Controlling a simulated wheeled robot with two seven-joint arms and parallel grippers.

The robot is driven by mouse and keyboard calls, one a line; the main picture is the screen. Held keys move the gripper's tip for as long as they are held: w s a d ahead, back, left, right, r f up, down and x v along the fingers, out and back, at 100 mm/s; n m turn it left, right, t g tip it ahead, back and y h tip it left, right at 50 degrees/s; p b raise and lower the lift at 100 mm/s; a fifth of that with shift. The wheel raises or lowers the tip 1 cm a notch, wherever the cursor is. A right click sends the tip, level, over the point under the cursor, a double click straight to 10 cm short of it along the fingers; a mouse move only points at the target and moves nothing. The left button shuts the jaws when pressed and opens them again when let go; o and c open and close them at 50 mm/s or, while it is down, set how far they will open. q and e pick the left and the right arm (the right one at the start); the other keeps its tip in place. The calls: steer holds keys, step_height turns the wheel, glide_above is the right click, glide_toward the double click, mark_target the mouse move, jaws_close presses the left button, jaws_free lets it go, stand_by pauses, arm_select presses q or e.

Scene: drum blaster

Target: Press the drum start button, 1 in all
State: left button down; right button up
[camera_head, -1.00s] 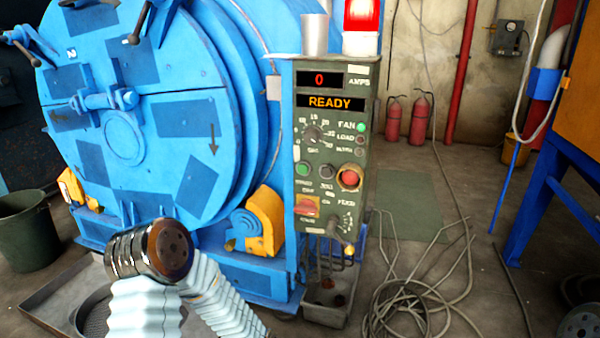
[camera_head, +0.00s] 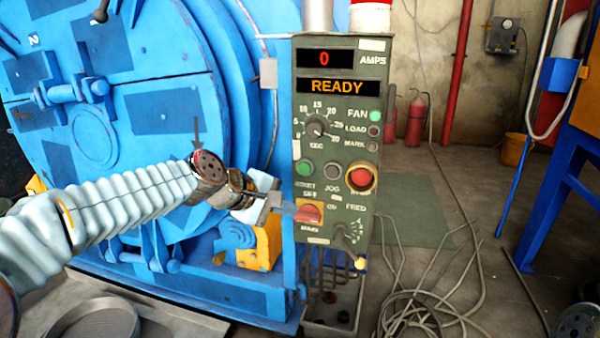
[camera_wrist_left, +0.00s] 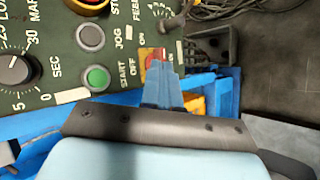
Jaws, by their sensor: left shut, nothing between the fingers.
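The green start button (camera_head: 303,168) is on the left side of the green control panel (camera_head: 335,140), below the dial. It also shows in the wrist view (camera_wrist_left: 97,77), with the label START beside it. My left gripper (camera_head: 290,209) is shut and empty, in front of the panel's lower left edge. It is below the start button and beside the red main switch (camera_head: 309,214). In the wrist view the shut blue fingers (camera_wrist_left: 159,72) point at the red switch, to the right of the green button. Whether they touch the panel I cannot tell. My right gripper is not in view.
A grey jog button (camera_head: 332,170) and a red stop button (camera_head: 361,178) sit right of the green one. The display (camera_head: 337,87) reads READY. The blue drum machine (camera_head: 130,110) stands left. Cables (camera_head: 430,300) lie on the floor at right.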

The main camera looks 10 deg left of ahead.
mark_target(304, 168)
arm_select(q)
steer(key=r, duration=0.4)
steer(key=shift+s+a+t, duration=0.15)
steer(key=shift+s+t, duration=0.15)
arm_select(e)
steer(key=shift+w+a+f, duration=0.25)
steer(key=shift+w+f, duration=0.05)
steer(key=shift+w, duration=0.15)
arm_select(q)
steer(key=shift+w, duration=0.15)
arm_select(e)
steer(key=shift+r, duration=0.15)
arm_select(q)
steer(key=shift+w+f+p, duration=0.1)
steer(key=shift+w+p, duration=2.95)
steer(key=shift+w, duration=1.2)
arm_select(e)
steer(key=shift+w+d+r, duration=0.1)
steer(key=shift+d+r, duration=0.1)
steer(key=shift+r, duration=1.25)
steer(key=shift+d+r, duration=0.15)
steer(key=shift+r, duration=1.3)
arm_select(q)
steer(key=shift+d, duration=0.2)
steer(key=shift+w+p, duration=0.4)
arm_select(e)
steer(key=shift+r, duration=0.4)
